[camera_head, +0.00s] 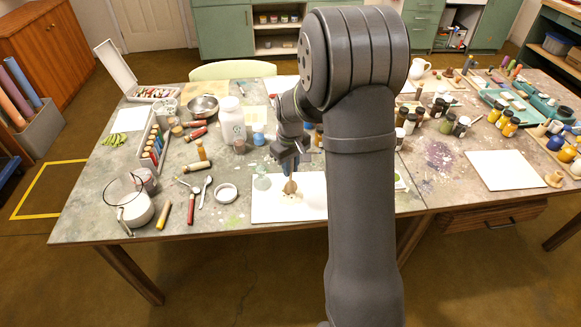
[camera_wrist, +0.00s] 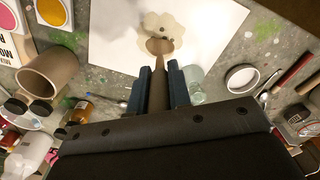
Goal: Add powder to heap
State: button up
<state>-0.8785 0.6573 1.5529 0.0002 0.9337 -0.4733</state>
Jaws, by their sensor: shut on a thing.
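My gripper (camera_head: 288,158) is over the white board (camera_head: 262,208) near the table's front edge. In the wrist view its two blue fingers (camera_wrist: 159,78) are shut on the handle of a brown spoon (camera_wrist: 159,47), which points down at the board. The spoon's bowl (camera_head: 290,187) is over a pale cream heap (camera_head: 293,197) on the board. In the wrist view the heap (camera_wrist: 148,27) is a flat lobed patch with a few dark spots, partly hidden behind the bowl. I cannot tell whether the bowl touches the heap or holds powder.
A large white jar (camera_head: 231,121) stands behind. Several small paint jars (camera_head: 438,112) crowd the right side.

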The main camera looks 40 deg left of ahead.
jog(key=shift+r, duration=3.2)
jog(key=shift+w, duration=0.1)
jog(key=w+d+f+m, duration=0.2)
jog(key=w+d+m, duration=0.3)
jog(key=w+d, duration=0.7)
jog(key=w+d+f+m, duration=0.2)
jog(key=w+d+m, duration=0.45)
jog(key=d, duration=0.85)
jog(key=w+d+f+m, duration=0.2)
jog(key=w+d, duration=0.2)
jog(key=d, duration=0.9)
jog(key=s+d+f+m, duration=0.1)
jog(key=s+f+m, duration=0.1)
jog(key=s+f, duration=0.6)
notch_tip(320, 180, down, 2)
jog(key=shift+f, duration=0.25)
